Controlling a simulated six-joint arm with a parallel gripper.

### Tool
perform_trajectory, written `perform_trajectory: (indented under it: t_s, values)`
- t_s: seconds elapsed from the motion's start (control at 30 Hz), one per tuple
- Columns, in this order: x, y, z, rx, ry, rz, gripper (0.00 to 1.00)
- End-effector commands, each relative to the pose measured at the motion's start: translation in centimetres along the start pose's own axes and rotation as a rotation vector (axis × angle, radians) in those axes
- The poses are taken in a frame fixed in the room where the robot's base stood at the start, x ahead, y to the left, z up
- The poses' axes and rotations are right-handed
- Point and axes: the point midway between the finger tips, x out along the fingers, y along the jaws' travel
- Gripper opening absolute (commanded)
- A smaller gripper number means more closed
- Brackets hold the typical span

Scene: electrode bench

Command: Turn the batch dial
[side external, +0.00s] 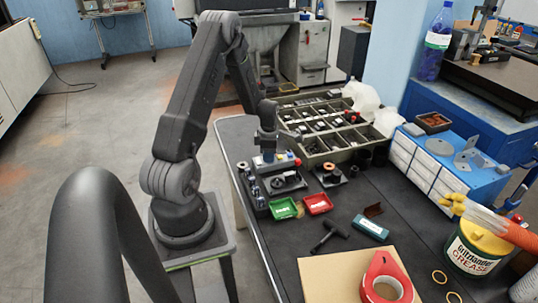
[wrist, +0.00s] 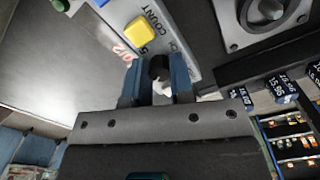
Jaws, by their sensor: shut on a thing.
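My gripper (side external: 268,155) points down over a small station at the left part of the dark bench. In the wrist view the two blue fingers of my gripper (wrist: 157,82) stand on either side of a round black knob, the batch dial (wrist: 158,66), and are shut on it. The dial sits at the edge of a light grey panel (wrist: 177,20) with a yellow button (wrist: 141,32) and a "COUNT" label. Part of a green button (wrist: 60,4) shows at the top. In the side view the dial cannot be made out, and the dial's marking is not readable.
A green tray (side external: 283,208) and a red tray (side external: 318,203) lie in front of the station. A compartment organizer (side external: 340,155) stands behind it. A black T-shaped tool (side external: 330,236), cardboard (side external: 330,275), red tape dispenser (side external: 383,268) and grease tub (side external: 474,250) lie nearer the camera.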

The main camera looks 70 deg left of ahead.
Motion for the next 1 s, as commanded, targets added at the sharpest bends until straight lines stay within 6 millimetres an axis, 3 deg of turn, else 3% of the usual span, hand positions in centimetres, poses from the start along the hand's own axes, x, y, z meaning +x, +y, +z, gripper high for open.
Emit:
perform_trajectory:
  t_s: [0.43, 1.0]
  values:
    - [0.01, 0.0, -0.06, 0.263, 0.001, -0.001, 0.0]
    - [0.03, 0.01, -0.08, 0.32, 0.001, -0.001, 0.0]
